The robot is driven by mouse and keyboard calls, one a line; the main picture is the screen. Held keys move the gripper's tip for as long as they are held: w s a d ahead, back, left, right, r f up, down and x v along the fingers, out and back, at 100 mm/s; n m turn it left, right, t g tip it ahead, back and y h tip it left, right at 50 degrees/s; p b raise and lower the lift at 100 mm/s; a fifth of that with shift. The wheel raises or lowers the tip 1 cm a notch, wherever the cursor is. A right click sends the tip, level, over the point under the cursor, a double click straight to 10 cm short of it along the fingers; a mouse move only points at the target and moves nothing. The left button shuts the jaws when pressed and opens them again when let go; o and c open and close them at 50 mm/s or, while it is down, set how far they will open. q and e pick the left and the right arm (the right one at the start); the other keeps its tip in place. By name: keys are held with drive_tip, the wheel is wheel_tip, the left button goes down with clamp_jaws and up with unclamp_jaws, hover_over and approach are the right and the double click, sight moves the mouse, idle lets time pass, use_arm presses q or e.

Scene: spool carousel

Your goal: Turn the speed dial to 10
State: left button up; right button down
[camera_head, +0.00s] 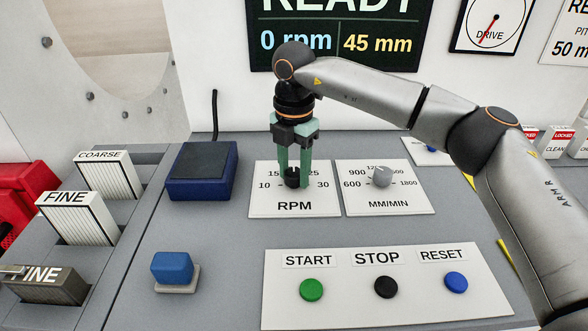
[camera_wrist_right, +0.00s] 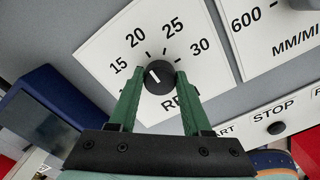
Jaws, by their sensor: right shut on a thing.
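The speed dial (camera_head: 292,179), a black knob on the white RPM plate (camera_head: 263,208), is between the fingers of my right gripper (camera_head: 293,170). The gripper points down and is shut on the knob. In the right wrist view, the knob (camera_wrist_right: 160,79) sits between the two green fingers of the right gripper (camera_wrist_right: 158,82). Its white pointer mark leans up-left, between the 15 and 20 labels. My left gripper is not in view.
A MM/MIN dial (camera_head: 382,176) stands close to the right. Green START (camera_head: 311,289), black STOP (camera_head: 386,287) and blue RESET (camera_head: 456,282) buttons lie in front. A blue box (camera_head: 201,171) is to the left. The screen (camera_head: 340,35) reads 0 rpm and 45 mm.

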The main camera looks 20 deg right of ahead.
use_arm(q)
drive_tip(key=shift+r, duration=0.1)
use_arm(e)
drive_tip(key=shift+n, duration=0.3)
drive_tip(key=shift+r+n+p, duration=0.1)
drive_tip(key=shift+n+p, duration=0.35)
drive_tip(key=shift+n, duration=0.45)
drive_tip(key=n, duration=0.2)
drive_tip(key=shift+n+p, duration=0.3)
drive_tip(key=shift+p, duration=0.05)
drive_tip(key=n+p, duration=0.1)
drive_tip(key=n, duration=0.8)
drive_tip(key=shift+p, duration=0.3)
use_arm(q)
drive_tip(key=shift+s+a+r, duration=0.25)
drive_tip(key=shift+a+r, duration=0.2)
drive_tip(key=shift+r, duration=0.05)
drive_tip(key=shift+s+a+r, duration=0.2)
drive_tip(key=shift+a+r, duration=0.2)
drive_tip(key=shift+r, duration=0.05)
use_arm(e)
drive_tip(key=shift+n, duration=1.9)
drive_tip(key=shift+c, duration=1.7)
unclamp_jaws()
